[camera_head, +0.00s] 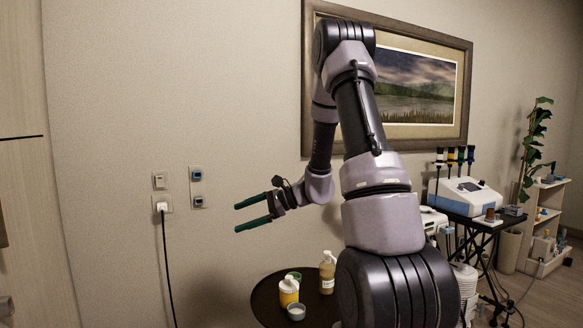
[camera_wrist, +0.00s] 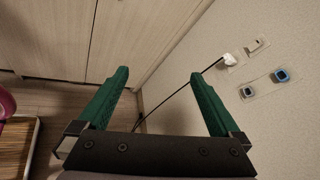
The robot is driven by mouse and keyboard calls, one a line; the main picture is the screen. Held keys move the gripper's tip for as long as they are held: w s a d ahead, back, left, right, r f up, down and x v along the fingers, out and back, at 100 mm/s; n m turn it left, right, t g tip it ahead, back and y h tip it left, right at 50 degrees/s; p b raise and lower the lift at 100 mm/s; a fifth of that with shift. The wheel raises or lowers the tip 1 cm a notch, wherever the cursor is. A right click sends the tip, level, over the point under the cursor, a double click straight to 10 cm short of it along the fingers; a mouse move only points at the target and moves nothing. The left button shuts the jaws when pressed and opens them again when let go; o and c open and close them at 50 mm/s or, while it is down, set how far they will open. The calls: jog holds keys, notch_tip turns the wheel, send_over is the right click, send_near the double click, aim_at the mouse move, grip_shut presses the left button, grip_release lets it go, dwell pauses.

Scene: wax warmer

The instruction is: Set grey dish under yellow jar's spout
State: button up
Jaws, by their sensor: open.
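A small grey dish (camera_head: 296,312) sits on a dark round table (camera_head: 268,306) at the bottom of the head view. The yellow jar (camera_head: 288,291), with a pale top, stands just behind and left of the dish. I cannot make out its spout clearly. My gripper (camera_head: 237,217) is open and empty, raised well above the table and pointing left toward the wall. In the wrist view my gripper's green fingers (camera_wrist: 160,92) are spread with nothing between them; dish and jar are not seen there.
A tan bottle (camera_head: 327,273) stands behind and right of the jar, and a green item (camera_head: 294,276) sits behind the jar. My arm hides the table's right part. A plug with a cord (camera_head: 162,207) hangs on the wall. A trolley with a device (camera_head: 467,196) stands at right.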

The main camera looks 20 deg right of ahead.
jog(key=s+a+r+n+g+h, duration=0.25)
jog(key=s+r+n+h, duration=0.4)
jog(key=s+r, duration=0.65)
jog(key=s+d+r+n+t+h, duration=0.2)
jog(key=s+d+n, duration=0.1)
jog(key=s, duration=0.3)
jog(key=s+d+r+n+t+h, duration=0.2)
jog(key=s+d+r+n, duration=0.1)
jog(key=s, duration=0.3)
jog(key=shift+s+d, duration=0.15)
jog(key=shift+d, duration=0.15)
